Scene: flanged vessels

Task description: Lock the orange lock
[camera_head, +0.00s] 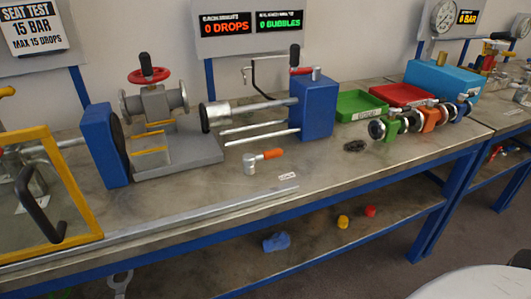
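No thing in view is plainly a lock. An orange flanged valve body (431,117) stands in a row on the right part of the bench, between a green one (393,124) and a blue one (462,106). A small metal fitting with an orange handle (268,156) stands alone on the bench top near the middle. Whether either is the orange lock, and whether anything is locked, I cannot tell at this size. Neither of my grippers shows in this view.
A clamp rig with two blue blocks (318,108) and a red-handwheel valve (155,103) fills the left bench. Green (360,105) and red (403,94) trays stand behind the valve bodies. A yellow-framed guard (78,185) is far left. The front middle bench is mostly clear.

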